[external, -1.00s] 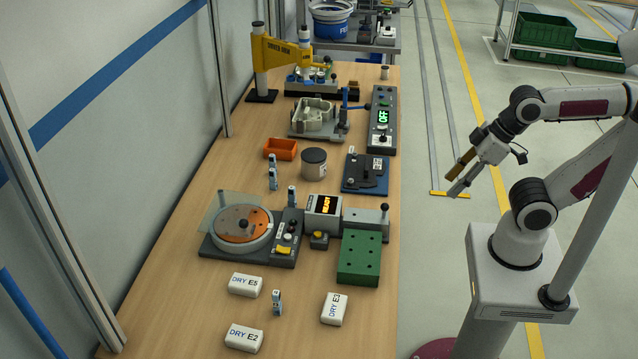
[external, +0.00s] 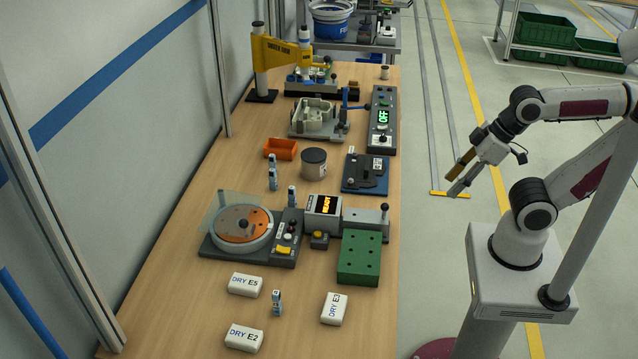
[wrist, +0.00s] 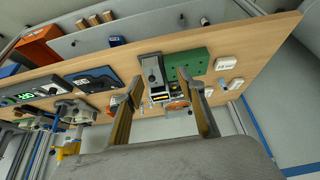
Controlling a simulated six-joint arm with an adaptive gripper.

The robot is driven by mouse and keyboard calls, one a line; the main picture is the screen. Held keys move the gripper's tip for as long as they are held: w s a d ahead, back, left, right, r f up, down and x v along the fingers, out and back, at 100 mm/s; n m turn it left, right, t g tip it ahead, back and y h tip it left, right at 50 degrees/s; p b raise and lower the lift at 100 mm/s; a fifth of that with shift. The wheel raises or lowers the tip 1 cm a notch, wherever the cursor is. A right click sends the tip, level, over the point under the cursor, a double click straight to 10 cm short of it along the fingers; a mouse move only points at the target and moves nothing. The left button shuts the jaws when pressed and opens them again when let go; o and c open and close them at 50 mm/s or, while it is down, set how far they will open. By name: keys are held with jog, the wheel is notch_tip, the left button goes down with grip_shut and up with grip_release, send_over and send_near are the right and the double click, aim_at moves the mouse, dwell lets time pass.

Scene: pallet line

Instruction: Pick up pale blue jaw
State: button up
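Several small upright pale blue and dark pieces stand on the bench in the external view; I cannot tell which is the jaw the task names. One piece (external: 277,303) stands between the white DRY blocks, another (external: 292,196) behind the turntable unit, and a pair (external: 273,180) stands left of the grey round tub. My gripper (external: 456,178) is open and empty, held off the bench's right side above the floor. In the wrist view its two fingers (wrist: 160,82) are spread wide, with the bench beyond them. The pieces are too small to make out clearly there.
The wooden bench (external: 190,300) carries white blocks (external: 245,285), a green perforated block (external: 359,257), a turntable unit (external: 243,228), a READY display box (external: 323,207) and an orange bin (external: 280,149). A yellow crane (external: 262,60) stands at the back. The front left of the bench is bare.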

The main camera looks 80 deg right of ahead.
jog(key=shift+w, duration=0.1)
jog(key=w+a+n+t+y, duration=0.1)
jog(key=w+a+t+y, duration=0.1)
jog(key=w+a, duration=0.85)
jog(key=w+a+t+y, duration=0.2)
jog(key=w+a, duration=0.5)
jog(key=w, duration=0.6)
jog(key=w+a+f+t+h, duration=0.1)
jog(key=w+a+f+t, duration=0.1)
jog(key=w+a+f, duration=0.5)
jog(key=m+t+h, duration=0.1)
jog(key=h, duration=0.2)
send_near(279, 293)
jog(key=w, duration=0.3)
jog(key=shift+s+d+f+t, duration=0.15)
jog(key=shift+f+t, duration=0.1)
jog(key=shift+f, duration=0.3)
jog(key=shift+s+a+f+t, duration=0.15)
jog(key=shift+f+t, duration=0.1)
jog(key=shift+f, duration=0.3)
jog(key=shift+d, duration=0.1)
jog(key=shift+x, duration=1.35)
jog(key=shift+w, duration=0.1)
